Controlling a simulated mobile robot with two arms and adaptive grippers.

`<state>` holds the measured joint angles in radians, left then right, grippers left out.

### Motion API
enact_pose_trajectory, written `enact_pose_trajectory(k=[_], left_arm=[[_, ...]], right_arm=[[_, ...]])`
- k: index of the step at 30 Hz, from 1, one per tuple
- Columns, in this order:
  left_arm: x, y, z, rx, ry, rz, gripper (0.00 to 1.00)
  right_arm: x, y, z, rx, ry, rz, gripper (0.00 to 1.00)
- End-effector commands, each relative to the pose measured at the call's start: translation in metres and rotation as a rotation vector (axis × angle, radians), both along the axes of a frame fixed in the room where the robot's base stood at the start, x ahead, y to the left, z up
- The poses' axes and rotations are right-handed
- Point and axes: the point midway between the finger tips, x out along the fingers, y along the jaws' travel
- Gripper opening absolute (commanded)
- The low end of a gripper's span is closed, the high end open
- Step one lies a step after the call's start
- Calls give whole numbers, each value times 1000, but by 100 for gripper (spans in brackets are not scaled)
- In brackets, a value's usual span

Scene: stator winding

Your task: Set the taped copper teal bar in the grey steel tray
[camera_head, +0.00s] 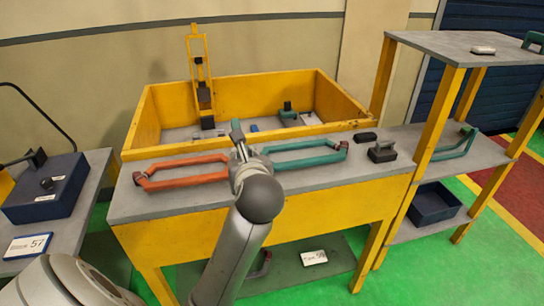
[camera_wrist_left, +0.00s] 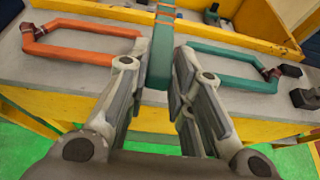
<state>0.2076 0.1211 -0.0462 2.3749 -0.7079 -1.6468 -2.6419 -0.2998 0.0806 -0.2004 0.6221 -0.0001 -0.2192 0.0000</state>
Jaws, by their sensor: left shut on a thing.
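The teal bar (camera_wrist_left: 161,48), with copper-coloured bands near its far end, stands between the fingertips of my left gripper (camera_wrist_left: 159,72) in the left wrist view. The gripper is shut on it. In the head view my left gripper (camera_head: 241,158) is over the front ledge of the bench, and the bar's dark teal end (camera_head: 237,130) points toward the yellow-walled bin. Much of the bar is hidden there by the gripper. I cannot identify a grey steel tray with certainty; a dark tray (camera_head: 436,204) sits on the right-hand lower shelf. My right gripper is not in view.
An orange loop (camera_head: 183,183) lies left of the gripper and a teal loop (camera_head: 308,162) right of it on the ledge. The yellow-walled bin (camera_head: 250,90) behind holds several small parts. A small black block (camera_head: 382,152) lies right. Yellow posts (camera_head: 436,115) carry a raised shelf.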

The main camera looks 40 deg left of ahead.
Motion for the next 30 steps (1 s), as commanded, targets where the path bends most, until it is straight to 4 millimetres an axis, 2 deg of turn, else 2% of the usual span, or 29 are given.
enact_pose_trajectory(k=[1, 3, 7, 18, 21, 24, 30], left_arm=[[0, 6, 11, 1, -2, 9, 0], [2, 10, 13, 1, 0, 16, 0], [16, 11, 7, -1, 3, 20, 0], [93, 1, -27, 1, 4, 18, 0], [108, -1, -49, -1, 7, 19, 0], [120, -2, -63, 1, 3, 20, 0], [133, -4, -78, 2, -1, 20, 0]], right_arm=[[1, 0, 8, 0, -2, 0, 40], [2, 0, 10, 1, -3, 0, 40], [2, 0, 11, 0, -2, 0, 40], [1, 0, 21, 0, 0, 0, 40], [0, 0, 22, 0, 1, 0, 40], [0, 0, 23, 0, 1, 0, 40], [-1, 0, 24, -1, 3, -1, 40]])
